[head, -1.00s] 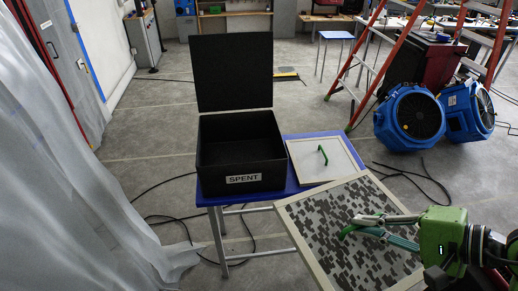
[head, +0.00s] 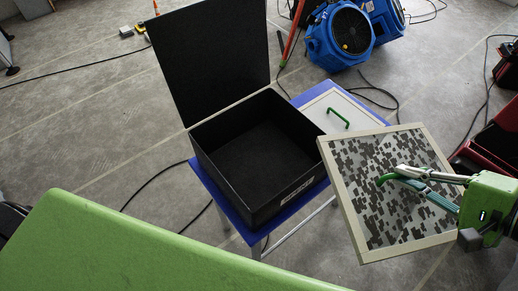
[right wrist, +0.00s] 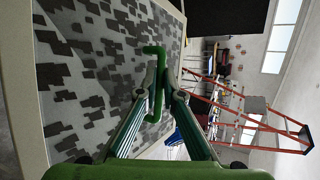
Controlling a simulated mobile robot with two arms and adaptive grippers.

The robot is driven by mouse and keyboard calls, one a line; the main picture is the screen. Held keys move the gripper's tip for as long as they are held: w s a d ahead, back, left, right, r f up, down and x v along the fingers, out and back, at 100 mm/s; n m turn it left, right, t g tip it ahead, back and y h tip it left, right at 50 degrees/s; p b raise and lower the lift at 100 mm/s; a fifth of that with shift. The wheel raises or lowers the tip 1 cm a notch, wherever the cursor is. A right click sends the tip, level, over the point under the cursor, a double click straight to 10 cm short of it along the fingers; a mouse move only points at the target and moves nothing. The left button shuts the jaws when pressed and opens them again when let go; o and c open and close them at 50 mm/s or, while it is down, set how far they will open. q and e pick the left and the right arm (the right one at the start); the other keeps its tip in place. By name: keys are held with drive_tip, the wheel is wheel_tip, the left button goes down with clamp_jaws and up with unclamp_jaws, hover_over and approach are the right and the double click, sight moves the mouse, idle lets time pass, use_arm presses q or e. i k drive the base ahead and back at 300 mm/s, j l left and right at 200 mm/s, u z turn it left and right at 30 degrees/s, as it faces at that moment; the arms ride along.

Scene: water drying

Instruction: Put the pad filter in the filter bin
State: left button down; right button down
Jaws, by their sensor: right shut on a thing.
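The pad filter (head: 365,218) is a pale-framed square panel with dark blocky patches and a green handle (head: 383,180). My right gripper (head: 392,176) is shut on that handle and holds the panel tilted, to the right of the bin. The right wrist view shows the handle (right wrist: 155,103) between the fingers (right wrist: 167,92). The filter bin (head: 222,188) is a black box with its lid (head: 212,62) standing open at the back. Its inside looks empty, and its white front label is at a steep angle. My left gripper is not in view.
The bin stands on a blue-topped table (head: 215,203). A cleaner framed panel (head: 345,112) with a green handle lies behind the held filter. Blue blowers (head: 340,35) and cables lie on the floor beyond. A large green surface fills the lower left.

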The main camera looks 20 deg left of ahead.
sight(263, 166)
drive_tip(key=i+j+z, duration=0.15)
drive_tip(key=j+z, duration=0.25)
drive_tip(key=j, duration=0.4)
drive_tip(key=j+z, duration=0.4)
drive_tip(key=j, duration=0.45)
drive_tip(key=j+z, duration=0.4)
drive_tip(key=j, duration=0.4)
drive_tip(key=j+z, duration=0.2)
drive_tip(key=j, duration=0.25)
drive_tip(key=k+j+z, duration=0.2)
drive_tip(key=j, duration=0.2)
drive_tip(key=j+z, duration=0.2)
drive_tip(key=j, duration=0.25)
